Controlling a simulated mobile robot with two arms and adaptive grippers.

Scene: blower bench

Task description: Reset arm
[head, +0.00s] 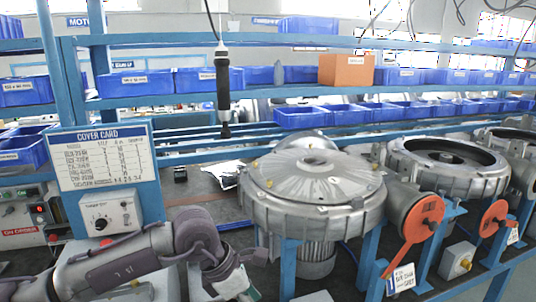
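My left arm comes in from the lower left of the head view and bends at a rounded grey-purple joint. Its end, with what looks like my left gripper (236,272), points down in front of the bench, left of the nearest blower. The fingers are not clear enough to tell whether they are open or shut. I see nothing held there. My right arm and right gripper are not in view.
A silver blower (312,178) with a closed cover stands on blue supports; an open blower housing (448,165) stands to its right. A power screwdriver (223,88) hangs above. A cover card (103,160) and control box (110,212) stand left. Blue bins line the shelves.

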